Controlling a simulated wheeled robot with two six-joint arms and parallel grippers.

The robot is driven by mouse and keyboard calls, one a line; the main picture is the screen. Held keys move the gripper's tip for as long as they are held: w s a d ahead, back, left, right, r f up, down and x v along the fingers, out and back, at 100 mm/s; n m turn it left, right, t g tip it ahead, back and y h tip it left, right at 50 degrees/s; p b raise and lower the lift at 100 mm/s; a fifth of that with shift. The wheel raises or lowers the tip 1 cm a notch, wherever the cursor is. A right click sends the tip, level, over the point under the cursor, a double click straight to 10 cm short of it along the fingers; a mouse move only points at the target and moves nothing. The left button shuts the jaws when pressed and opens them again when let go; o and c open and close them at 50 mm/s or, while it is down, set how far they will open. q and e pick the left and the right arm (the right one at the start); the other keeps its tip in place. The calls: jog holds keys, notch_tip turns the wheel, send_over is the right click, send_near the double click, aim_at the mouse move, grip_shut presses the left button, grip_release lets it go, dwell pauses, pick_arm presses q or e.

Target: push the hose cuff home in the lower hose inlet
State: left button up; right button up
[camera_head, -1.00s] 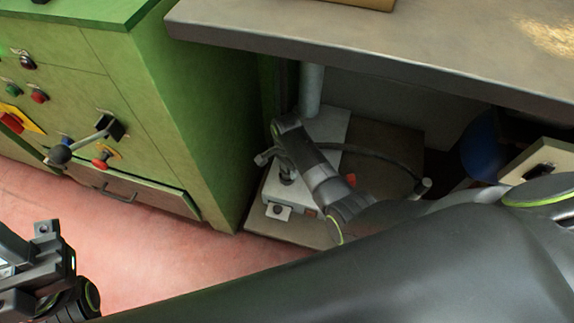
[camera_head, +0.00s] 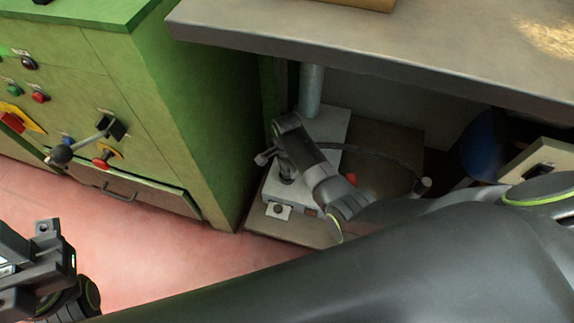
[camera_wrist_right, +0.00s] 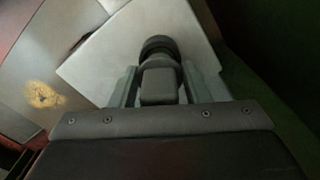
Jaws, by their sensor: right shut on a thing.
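My right gripper (camera_head: 268,158) is low under the bench, over a pale grey box unit (camera_head: 329,127). In the right wrist view its fingers (camera_wrist_right: 157,88) are shut on a dark grey cuff-like piece (camera_wrist_right: 157,86), which I take as the hose cuff. A black ring (camera_wrist_right: 158,45) sits at the cuff's far end, against the pale panel. I cannot tell how deep the cuff sits, and the lower hose inlet's opening is hidden. My left gripper (camera_head: 38,270) is at the lower left, away from the unit; its jaw opening is unclear.
A grey bench top (camera_head: 400,50) overhangs the unit. A green machine cabinet (camera_head: 200,120) with a lever stands close on the left. A pale pipe (camera_head: 312,88) rises behind, and a dark hose (camera_head: 385,160) curves right. Pink floor (camera_head: 180,255) is open in front.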

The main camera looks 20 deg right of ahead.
jog(key=shift+f, duration=0.5)
dwell(0.3)
jog(key=shift+f+b, duration=0.9)
jog(key=shift+f, duration=0.2)
dwell(0.8)
jog(key=o, duration=1.1)
jog(key=shift+c, duration=0.2)
